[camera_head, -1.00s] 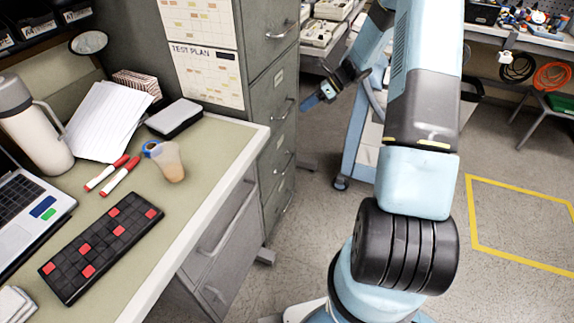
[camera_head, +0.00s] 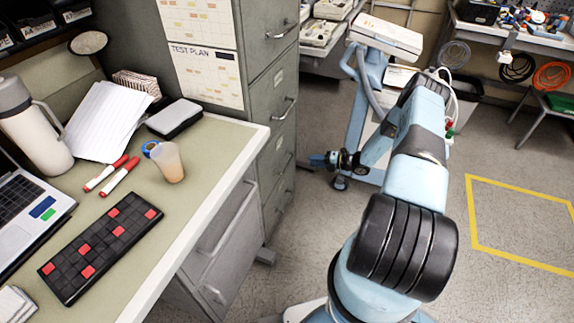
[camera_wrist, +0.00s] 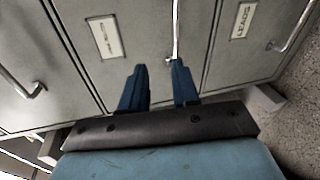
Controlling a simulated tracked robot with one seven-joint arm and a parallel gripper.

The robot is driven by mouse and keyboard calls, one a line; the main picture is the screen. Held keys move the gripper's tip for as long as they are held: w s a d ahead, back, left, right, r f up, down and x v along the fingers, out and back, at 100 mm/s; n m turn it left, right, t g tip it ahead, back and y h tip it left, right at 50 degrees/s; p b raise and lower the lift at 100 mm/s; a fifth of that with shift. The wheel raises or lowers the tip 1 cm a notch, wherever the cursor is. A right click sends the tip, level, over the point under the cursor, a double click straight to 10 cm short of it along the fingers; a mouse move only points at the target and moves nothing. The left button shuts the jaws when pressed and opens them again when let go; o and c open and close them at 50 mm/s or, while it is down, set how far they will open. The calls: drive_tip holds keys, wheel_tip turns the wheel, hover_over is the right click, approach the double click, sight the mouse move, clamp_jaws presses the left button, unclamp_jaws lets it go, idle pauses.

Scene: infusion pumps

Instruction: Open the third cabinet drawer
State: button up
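The grey filing cabinet (camera_head: 272,95) stands behind the desk, its column of drawers facing right. The third drawer (camera_head: 276,167) is shut and has a metal bar handle; in the wrist view the middle drawer (camera_wrist: 150,70) carries a label and a bar handle (camera_wrist: 175,35). My gripper (camera_head: 318,160) is beside the cabinet front at about third-drawer height. In the wrist view my gripper (camera_wrist: 160,84) is open, with its two blue fingers apart. The handle lies ahead, in line with the gap near the right finger; I see no grip on it.
The desk (camera_head: 215,165) with its own drawers is left of my arm. A wheeled cart (camera_head: 362,120) stands close behind my gripper. The wrist view also shows neighbouring drawers with handles, one labelled LEADS (camera_wrist: 243,20). Floor with a yellow outline (camera_head: 500,250) is clear at right.

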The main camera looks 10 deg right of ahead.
sight(289, 163)
drive_tip(key=w+a+f, duration=0.2)
drive_tip(key=a, duration=0.1)
drive_tip(key=w+a+f+m, duration=0.1)
drive_tip(key=w+a+f, duration=0.1)
drive_tip(key=a, duration=0.2)
drive_tip(key=w+a+f+m+t, duration=0.1)
drive_tip(key=w+a+f, duration=0.1)
drive_tip(key=w+a, duration=0.1)
drive_tip(key=shift+w+a+f, duration=0.1)
drive_tip(key=shift+a, duration=0.25)
drive_tip(key=shift+c, duration=0.4)
clamp_jaws()
